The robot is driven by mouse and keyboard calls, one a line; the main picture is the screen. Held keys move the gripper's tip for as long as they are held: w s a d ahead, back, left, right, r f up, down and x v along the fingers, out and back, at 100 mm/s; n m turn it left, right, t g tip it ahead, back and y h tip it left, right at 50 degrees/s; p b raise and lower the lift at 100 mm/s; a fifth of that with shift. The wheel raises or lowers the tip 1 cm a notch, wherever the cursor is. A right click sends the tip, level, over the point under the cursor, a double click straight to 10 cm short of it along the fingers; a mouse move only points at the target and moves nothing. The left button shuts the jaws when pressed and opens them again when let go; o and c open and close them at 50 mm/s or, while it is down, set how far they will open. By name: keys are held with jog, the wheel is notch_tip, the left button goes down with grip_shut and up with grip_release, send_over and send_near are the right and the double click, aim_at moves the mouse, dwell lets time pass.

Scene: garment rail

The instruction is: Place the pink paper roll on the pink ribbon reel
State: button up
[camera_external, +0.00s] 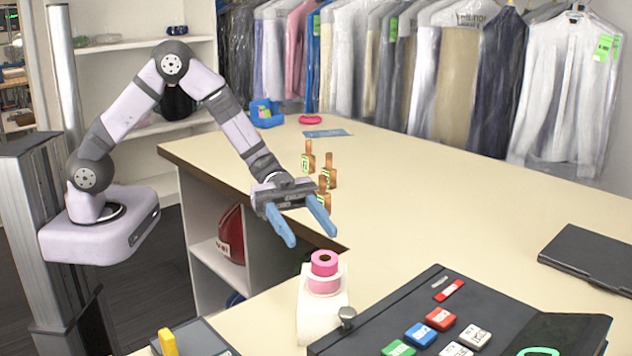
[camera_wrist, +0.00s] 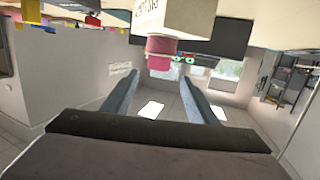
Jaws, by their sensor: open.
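The pink paper roll (camera_external: 324,262), with a dark core, sits upright on top of the pink ribbon reel (camera_external: 323,285), which has a pale flange and stands on a white holder (camera_external: 312,316) on the counter. In the wrist view, seen upside down, the roll (camera_wrist: 159,65) and reel (camera_wrist: 161,46) show beyond my fingers, with the white holder (camera_wrist: 175,16) above them. My gripper (camera_external: 308,236) is open and empty, with blue fingers. It is apart from the roll, above and slightly left of it in the external view.
Several brown wooden-handled items with green tags (camera_external: 325,180) stand behind my gripper. A black tray with coloured blocks (camera_external: 440,318) lies to the right of the holder. A dark folder (camera_external: 590,258) lies far right. A small pink object (camera_external: 310,119) is at the back. The middle counter is clear.

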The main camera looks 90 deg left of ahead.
jog(key=w+a+f+n+t+y, duration=0.1)
jog(key=w+a+n+t+y, duration=0.35)
jog(key=a+y, duration=0.2)
jog(key=s+a+f+n+g+y, duration=0.2)
jog(key=s+a+f+n+y, duration=0.15)
jog(key=a+y, duration=0.35)
jog(key=s+d+f+n+g, duration=0.1)
jog(key=s+g, duration=0.4)
jog(key=s, duration=0.8)
jog(key=s+d+f+n+g, duration=0.1)
jog(key=s+f+n+g, duration=0.2)
jog(key=s, duration=1.1)
jog(key=shift+s+d+f+n+g+y, duration=0.2)
jog(key=shift+d+f+n+g+y, duration=0.2)
jog(key=shift+g, duration=0.55)
